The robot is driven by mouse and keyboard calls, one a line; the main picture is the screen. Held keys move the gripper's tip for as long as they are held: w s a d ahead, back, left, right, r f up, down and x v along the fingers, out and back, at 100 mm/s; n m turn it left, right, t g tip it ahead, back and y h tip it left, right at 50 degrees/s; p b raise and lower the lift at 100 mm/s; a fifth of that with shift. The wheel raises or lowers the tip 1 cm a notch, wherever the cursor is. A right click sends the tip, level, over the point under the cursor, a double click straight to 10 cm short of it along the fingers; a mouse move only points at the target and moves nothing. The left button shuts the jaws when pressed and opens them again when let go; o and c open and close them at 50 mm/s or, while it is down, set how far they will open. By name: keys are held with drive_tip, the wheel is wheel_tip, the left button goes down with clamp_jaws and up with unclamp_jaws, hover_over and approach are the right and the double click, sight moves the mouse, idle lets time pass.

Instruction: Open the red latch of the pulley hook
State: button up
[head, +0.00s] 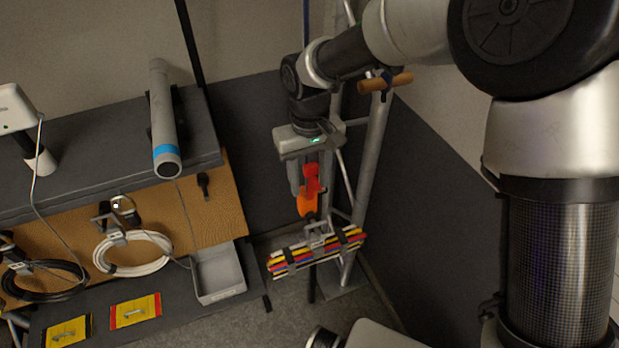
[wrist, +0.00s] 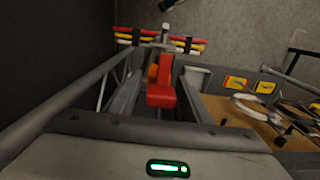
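The pulley hook (head: 307,206) has an orange body and a red latch (head: 312,180) at its top. It hangs beside the metal truss, above a bundle of coloured cables. My gripper (head: 310,185) points down over it, with the red latch between or just in front of its grey fingers. In the wrist view the red latch (wrist: 161,92) is in the middle, with the orange body (wrist: 153,73) partly hidden behind it. The fingers stand apart on either side, and I see no clear contact with the latch. The fingertips are hard to make out.
The truss (head: 372,150) with a wooden handle (head: 386,82) stands close on the right. At left are a bench (head: 90,150), coiled white cable (head: 132,272) and a grey tray (head: 218,290).

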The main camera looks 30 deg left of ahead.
wheel_tip(320, 180, up, 18)
drive_tip(key=shift+f+b, duration=0.25)
drive_tip(key=shift+b, duration=0.05)
idle(0.6)
drive_tip(key=s+d+r+m+t, duration=0.2)
drive_tip(key=d+m, duration=0.1)
drive_tip(key=d, duration=1.2)
drive_tip(key=s+d+r+m+t, duration=0.1)
drive_tip(key=d+r+m+t, duration=0.2)
drive_tip(key=d, duration=1.1)
drive_tip(key=s+d+f+m, duration=0.4)
drive_tip(key=s+d, duration=0.2)
drive_tip(key=d, duration=0.2)
drive_tip(key=shift+s+d+t, duration=0.15)
drive_tip(key=shift+s+t, duration=0.15)
drive_tip(key=shift+s, duration=0.1)
